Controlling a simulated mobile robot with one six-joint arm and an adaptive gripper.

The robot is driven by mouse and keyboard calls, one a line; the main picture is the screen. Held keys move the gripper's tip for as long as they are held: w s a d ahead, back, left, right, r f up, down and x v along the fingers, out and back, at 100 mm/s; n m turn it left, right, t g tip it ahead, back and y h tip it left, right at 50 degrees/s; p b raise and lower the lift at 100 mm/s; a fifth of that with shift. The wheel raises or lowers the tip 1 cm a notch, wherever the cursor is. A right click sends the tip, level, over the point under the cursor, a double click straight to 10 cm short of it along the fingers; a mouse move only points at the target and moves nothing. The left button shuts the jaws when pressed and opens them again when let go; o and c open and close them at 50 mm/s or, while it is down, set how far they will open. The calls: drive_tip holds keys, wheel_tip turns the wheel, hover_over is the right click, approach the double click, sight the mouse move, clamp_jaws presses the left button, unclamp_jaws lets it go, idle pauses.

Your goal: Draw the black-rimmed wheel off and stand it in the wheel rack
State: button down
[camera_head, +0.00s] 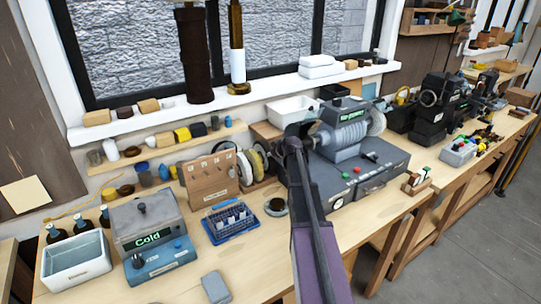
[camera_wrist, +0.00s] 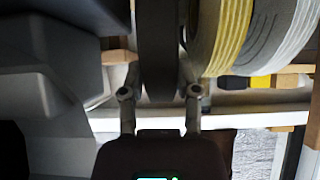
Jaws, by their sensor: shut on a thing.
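In the wrist view a dark wheel (camera_wrist: 158,35), seen edge-on, stands between the two fingers of my gripper (camera_wrist: 158,78), which is shut on it. I take it for the black-rimmed wheel; its faces do not show. In the head view my arm hides the held wheel and my fingertips. The grey polishing machine (camera_head: 345,132) stands just right of my arm, and a grey body shows at left in the wrist view. A yellow wheel (camera_wrist: 220,35) and a white wheel (camera_wrist: 280,35) stand side by side at right there. In the head view the rack's wheels (camera_head: 244,167) stand left of my arm.
A wooden tool board (camera_head: 208,180) and a blue wire tray (camera_head: 229,221) stand left of my arm. A small dark dish (camera_head: 276,207) lies close to the arm. Shelves with small blocks (camera_head: 160,137) run behind. The bench front is mostly bare.

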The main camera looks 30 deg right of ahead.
drive_tip(key=shift+f+b, duration=0.9)
drive_tip(key=shift+f, duration=0.25)
drive_tip(key=shift+c, duration=1.3)
unclamp_jaws()
drive_tip(key=shift+r, duration=0.1)
